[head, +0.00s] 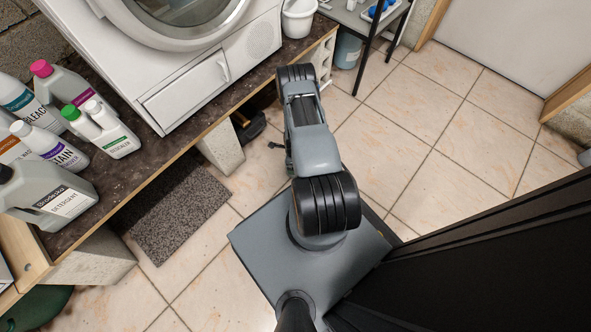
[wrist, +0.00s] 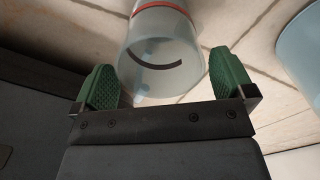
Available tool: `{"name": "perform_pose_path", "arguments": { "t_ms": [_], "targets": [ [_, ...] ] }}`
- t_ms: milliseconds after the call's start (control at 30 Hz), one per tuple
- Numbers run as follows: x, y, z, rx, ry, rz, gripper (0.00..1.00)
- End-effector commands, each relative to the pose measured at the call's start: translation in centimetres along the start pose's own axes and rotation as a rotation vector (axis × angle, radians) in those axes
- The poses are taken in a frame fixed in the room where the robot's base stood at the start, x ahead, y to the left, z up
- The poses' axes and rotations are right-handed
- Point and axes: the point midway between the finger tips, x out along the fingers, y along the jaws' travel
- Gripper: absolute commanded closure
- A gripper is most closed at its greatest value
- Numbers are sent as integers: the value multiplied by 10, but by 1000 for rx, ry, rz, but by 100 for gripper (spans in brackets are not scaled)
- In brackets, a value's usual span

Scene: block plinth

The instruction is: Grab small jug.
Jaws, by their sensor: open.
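A clear, see-through vessel with a red band (wrist: 160,52), which looks like the small jug, shows at the top middle of the wrist view. A dark curved mark is on it; its top is cut off and no handle shows. My gripper (wrist: 164,78) is open, with one green pad on each side of the vessel in the picture. A gap shows on both sides, and I cannot tell how far the vessel lies beyond the pads. In the head view I cannot make out the jug or my gripper's fingers.
A pale blue see-through vessel (wrist: 303,45) is at the wrist view's right edge. In the head view, a washing machine (head: 200,60) and several bottles (head: 62,195) stand on a dark-topped plinth (head: 185,150). A white tub (head: 298,20) is at its far end. Tiled floor (head: 430,120) is clear at right.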

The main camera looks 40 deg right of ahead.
Motion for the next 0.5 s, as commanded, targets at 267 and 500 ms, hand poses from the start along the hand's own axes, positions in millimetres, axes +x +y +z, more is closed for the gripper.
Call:
{"name": "perform_pose_path", "arguments": {
  "t_ms": [267, 500],
  "targets": [
    [30, -1, 0, 0, 0, -2, 0],
    [28, -1, 0, 0, 0, -1, 7]
  ]
}}
